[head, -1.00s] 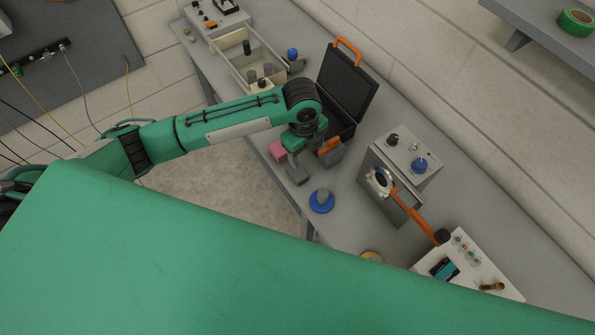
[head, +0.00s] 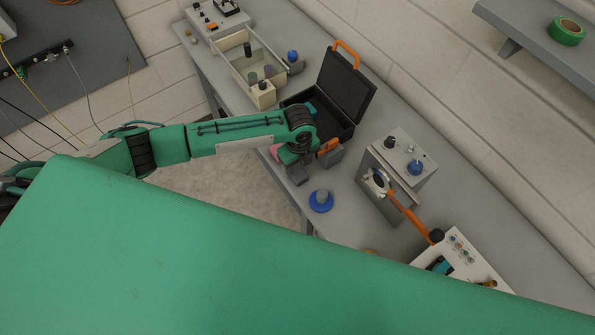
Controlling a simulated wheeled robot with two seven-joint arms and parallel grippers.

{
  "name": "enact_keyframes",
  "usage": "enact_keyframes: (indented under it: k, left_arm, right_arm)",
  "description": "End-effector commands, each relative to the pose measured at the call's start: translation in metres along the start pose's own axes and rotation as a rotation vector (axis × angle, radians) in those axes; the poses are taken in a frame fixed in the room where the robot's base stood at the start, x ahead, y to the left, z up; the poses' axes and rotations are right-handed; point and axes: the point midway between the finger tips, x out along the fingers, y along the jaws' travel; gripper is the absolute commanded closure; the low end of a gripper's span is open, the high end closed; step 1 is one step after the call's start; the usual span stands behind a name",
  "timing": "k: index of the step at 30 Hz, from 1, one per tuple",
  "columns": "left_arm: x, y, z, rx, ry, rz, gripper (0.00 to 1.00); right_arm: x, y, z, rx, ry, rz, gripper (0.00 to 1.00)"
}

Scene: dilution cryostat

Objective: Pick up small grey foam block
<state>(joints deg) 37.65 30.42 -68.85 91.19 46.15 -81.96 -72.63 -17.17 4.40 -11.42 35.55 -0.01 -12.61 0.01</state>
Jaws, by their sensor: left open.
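My left gripper (head: 312,167) hangs over the bench by the front of the open black case (head: 361,85). Its grey fingers look apart, with nothing seen between them. I cannot clearly make out the small grey foam block; the gripper and wrist may hide it. A small dark grey piece (head: 296,67) lies near a blue-topped item by the tray, but I cannot tell whether it is foam. A pink block (head: 275,152) is partly hidden behind the wrist. My right gripper is not in view.
A blue disc with a grey top (head: 321,201) stands on the bench in front of the gripper. A grey box with a blue knob (head: 415,167) and an orange-handled tool (head: 408,215) are to the right. A divided tray (head: 237,68) is behind left.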

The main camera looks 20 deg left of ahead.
Motion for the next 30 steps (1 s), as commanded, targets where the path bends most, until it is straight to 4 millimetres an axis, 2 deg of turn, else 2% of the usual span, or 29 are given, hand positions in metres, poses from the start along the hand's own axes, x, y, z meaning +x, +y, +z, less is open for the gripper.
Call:
enact_keyframes:
  k: [1,3,9,17,24,30]
  left_arm:
    - [0.004,0.004,-0.002,-0.001,0.002,0.006,0.34]
    - [0.014,0.006,-0.002,-0.001,0.001,0.005,0.34]
    - [0.036,0.005,-0.002,0.0,0.0,0.002,0.34]
    - [0.04,0.005,-0.002,0.0,0.0,0.0,0.34]
    - [0.039,0.005,-0.002,0.0,0.0,0.001,0.79]
    - [0.039,0.005,-0.002,0.0,0.0,0.001,0.81]
  right_arm:
    - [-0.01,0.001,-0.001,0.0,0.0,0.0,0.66]
    - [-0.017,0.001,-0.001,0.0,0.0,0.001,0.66]
    - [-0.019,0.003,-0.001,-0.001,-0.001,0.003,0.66]
    - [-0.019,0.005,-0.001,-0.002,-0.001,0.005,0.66]
    - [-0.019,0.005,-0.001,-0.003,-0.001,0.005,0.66]
    - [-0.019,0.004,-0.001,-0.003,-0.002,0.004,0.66]
